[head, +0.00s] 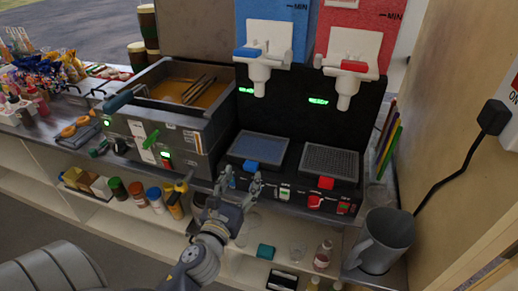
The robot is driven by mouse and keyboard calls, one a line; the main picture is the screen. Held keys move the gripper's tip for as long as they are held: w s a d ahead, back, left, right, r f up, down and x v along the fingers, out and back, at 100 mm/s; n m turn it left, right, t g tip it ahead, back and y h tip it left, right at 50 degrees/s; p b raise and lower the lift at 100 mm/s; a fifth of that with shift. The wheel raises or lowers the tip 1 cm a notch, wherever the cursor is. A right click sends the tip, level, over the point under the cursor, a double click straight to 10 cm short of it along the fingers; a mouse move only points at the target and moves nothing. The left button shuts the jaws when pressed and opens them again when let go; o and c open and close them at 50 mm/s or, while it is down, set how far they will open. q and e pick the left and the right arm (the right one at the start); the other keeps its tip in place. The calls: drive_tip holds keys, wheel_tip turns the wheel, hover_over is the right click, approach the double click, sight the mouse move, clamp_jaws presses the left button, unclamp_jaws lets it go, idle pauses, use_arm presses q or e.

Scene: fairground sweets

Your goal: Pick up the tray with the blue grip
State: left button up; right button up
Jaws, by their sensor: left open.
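The tray with the blue grip (266,147) is a dark drip tray with a grey-blue grate. It sits in the base of the slush machine, under the blue dispenser. Its blue grip (251,166) sticks out at the front edge. My left gripper (240,182) is open and empty, just in front of and below the blue grip, fingers pointing up toward it. I cannot tell whether a fingertip touches the grip. My right gripper is not in view.
A similar tray with a red grip (326,183) lies to the right. A fryer (180,137) with orange oil stands left. A grey metal jug (381,240) stands front right. Bottles and jars (155,199) fill the shelf below the counter.

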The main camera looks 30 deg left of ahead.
sight(249, 167)
use_arm(q)
drive_tip(key=x, duration=0.2)
drive_tip(key=p+x, duration=0.1)
drive_tip(key=x, duration=0.2)
drive_tip(key=shift+w+d, duration=0.15)
drive_tip(key=shift+d, duration=0.05)
drive_tip(key=c, duration=1.3)
